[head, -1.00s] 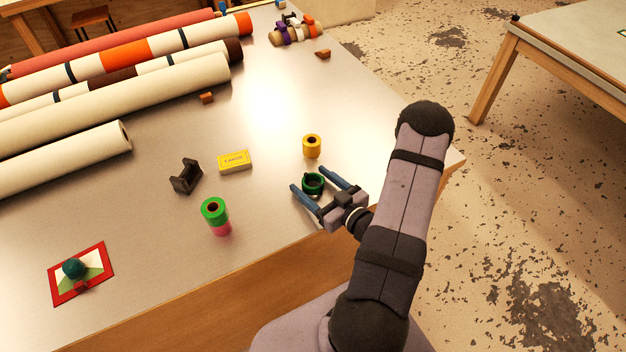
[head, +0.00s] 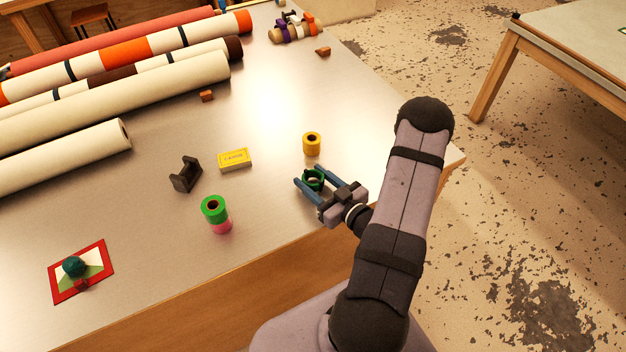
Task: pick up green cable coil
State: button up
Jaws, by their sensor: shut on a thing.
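A yellow roll (head: 312,144) stands just beyond the coil. A green roll on a pink one (head: 215,211), a yellow box (head: 234,160) and a dark cradle (head: 185,174) are to the left. Long rolls (head: 120,95) lie at the back left. The table (head: 150,245) is bare between.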

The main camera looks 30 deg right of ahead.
aim_at(313, 176)
jog(key=shift+r+b, duration=0.65)
jog(key=shift+r, duration=4.1)
